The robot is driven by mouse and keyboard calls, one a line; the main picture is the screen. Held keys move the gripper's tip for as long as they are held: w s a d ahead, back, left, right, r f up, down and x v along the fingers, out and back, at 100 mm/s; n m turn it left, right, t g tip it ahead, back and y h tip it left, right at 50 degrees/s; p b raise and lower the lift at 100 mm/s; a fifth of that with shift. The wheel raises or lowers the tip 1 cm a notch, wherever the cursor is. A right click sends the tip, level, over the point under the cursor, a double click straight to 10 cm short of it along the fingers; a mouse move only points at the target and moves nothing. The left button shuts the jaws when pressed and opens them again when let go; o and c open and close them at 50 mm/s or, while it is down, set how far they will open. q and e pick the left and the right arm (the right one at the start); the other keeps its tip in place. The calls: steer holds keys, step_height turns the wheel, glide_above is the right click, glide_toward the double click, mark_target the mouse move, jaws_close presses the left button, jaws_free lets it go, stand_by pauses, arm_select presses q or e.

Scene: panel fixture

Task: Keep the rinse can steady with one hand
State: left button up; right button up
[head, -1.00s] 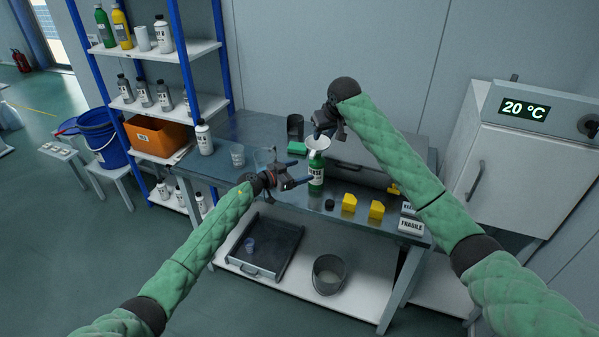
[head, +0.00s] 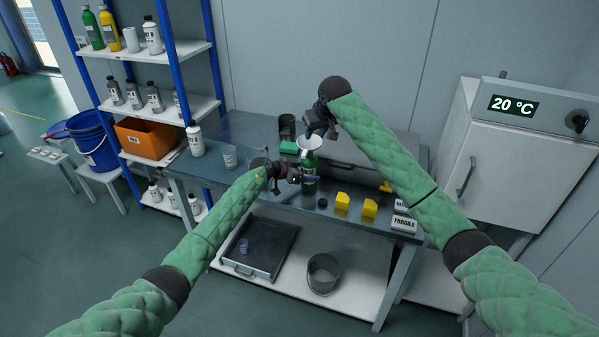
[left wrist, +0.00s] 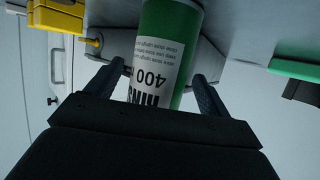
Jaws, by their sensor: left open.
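The rinse can (head: 309,167) is green with a white label and stands upright on the steel bench. In the left wrist view the can (left wrist: 165,55) shows close up, its label reading 400. My left gripper (head: 300,179) is open at the can's lower part; in the left wrist view its two fingers (left wrist: 157,80) stand on either side of the can. Whether they touch it I cannot tell. A white funnel (head: 310,142) appears at the can's top. My right gripper (head: 318,128) points down just above the funnel, and its finger gap is unclear.
Two yellow blocks (head: 370,208), a small black cap (head: 322,203) and a FRAGILE box (head: 404,223) lie right of the can. A clear beaker (head: 230,157) stands left.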

arm_select(q)
steer(key=shift+w+d+f, duration=0.2)
steer(key=shift+d, duration=0.25)
steer(key=c, duration=1.3)
arm_select(e)
steer(key=shift+o, duration=0.4)
